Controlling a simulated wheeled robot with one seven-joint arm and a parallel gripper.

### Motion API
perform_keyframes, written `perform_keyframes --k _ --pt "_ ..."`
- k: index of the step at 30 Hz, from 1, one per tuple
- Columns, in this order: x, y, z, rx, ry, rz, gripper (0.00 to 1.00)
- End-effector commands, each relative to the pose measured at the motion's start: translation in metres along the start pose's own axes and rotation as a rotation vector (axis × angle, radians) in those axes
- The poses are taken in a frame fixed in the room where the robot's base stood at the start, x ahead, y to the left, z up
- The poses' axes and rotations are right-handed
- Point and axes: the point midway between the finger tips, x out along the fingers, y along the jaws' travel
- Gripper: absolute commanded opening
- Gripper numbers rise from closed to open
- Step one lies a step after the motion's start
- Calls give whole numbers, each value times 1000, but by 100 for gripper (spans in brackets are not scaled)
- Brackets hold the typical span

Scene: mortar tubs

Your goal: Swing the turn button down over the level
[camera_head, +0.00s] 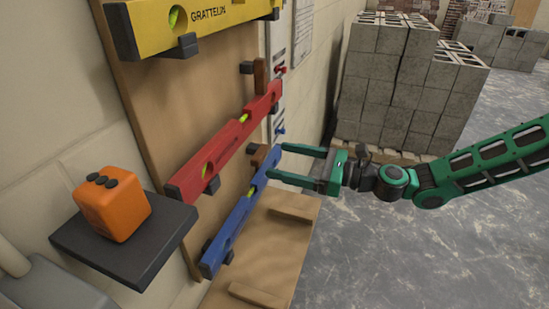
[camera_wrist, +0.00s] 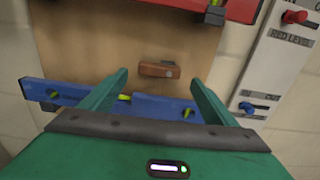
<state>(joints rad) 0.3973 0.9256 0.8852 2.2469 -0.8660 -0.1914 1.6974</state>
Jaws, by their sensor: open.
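A blue level (camera_head: 240,220) hangs on the wooden board; it crosses the lower part of the wrist view (camera_wrist: 160,106), partly hidden by my fingers. A brown wooden turn button (camera_wrist: 158,69) lies roughly horizontal just above it, clear of the level. In the head view this button (camera_head: 258,155) is partly visible near the upper finger. A red level (camera_head: 225,145) hangs higher, with another brown turn button (camera_head: 260,73) upright above it. My gripper (camera_head: 277,160) is open and empty, facing the board, its fingertips either side of the lower button in the wrist view.
A yellow level (camera_head: 190,22) hangs at the top. A label panel (camera_wrist: 282,60) with red and blue knobs is right of the board. An orange box (camera_head: 112,203) sits on a dark shelf (camera_head: 130,262) at left. Concrete blocks (camera_head: 385,85) stand behind; floor at right is clear.

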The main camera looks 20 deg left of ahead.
Motion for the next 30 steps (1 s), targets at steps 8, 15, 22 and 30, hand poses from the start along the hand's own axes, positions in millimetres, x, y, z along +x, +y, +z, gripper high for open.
perform_keyframes --k 8,15,22,30 --pt "32 0 0 -1 0 1 81" --pt "37 0 0 0 0 0 81" --pt "37 0 0 -1 0 0 60" --pt "36 -1 0 -5 0 -2 40"
